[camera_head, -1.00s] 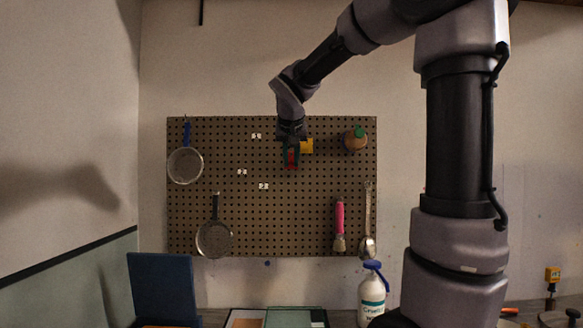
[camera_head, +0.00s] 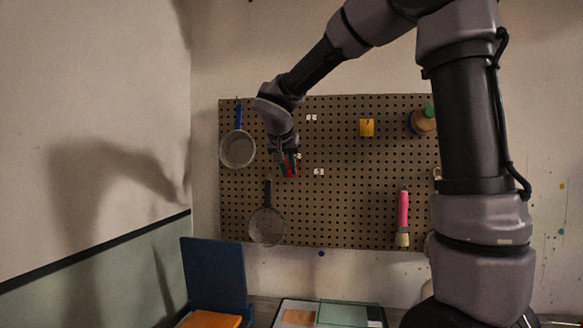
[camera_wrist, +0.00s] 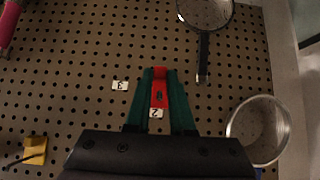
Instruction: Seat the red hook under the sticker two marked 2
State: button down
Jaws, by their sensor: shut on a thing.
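My gripper (camera_head: 290,165) has green fingers and is shut on the red hook (camera_wrist: 159,88) in front of the pegboard (camera_head: 340,210). The hook is a small red piece between the fingertips, also visible as a bit of red in the head view (camera_head: 290,166). The sticker marked 2 (camera_wrist: 156,113) shows between the fingers in the wrist view, right beside the hook. In the head view this sticker (camera_head: 298,156) peeks out at the gripper's edge. The wrist picture is upside down against the head view. I cannot tell whether the hook touches the board.
A sticker marked 3 (camera_wrist: 119,85) is close by. A strainer (camera_head: 237,149) and a pan (camera_head: 267,226) hang nearby. A blue panel (camera_head: 214,275) stands below.

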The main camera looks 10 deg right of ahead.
jog(key=shift+w+d, duration=0.4)
jog(key=shift+w, duration=0.5)
jog(key=shift+w+d, duration=0.35)
jog(key=shift+w, duration=0.55)
jog(key=shift+w+d, duration=0.4)
jog(key=shift+w, duration=0.5)
jog(key=shift+w+d, duration=0.25)
jog(key=shift+w, duration=0.3)
jog(key=shift+w+d, duration=0.2)
jog(key=shift+w, duration=0.3)
jog(key=c, duration=0.7)
grip_release()
jog(key=shift+r, duration=0.1)
jog(key=v, duration=1)
jog(key=shift+s+a+r, duration=0.15)
jog(key=shift+s+r, duration=0.1)
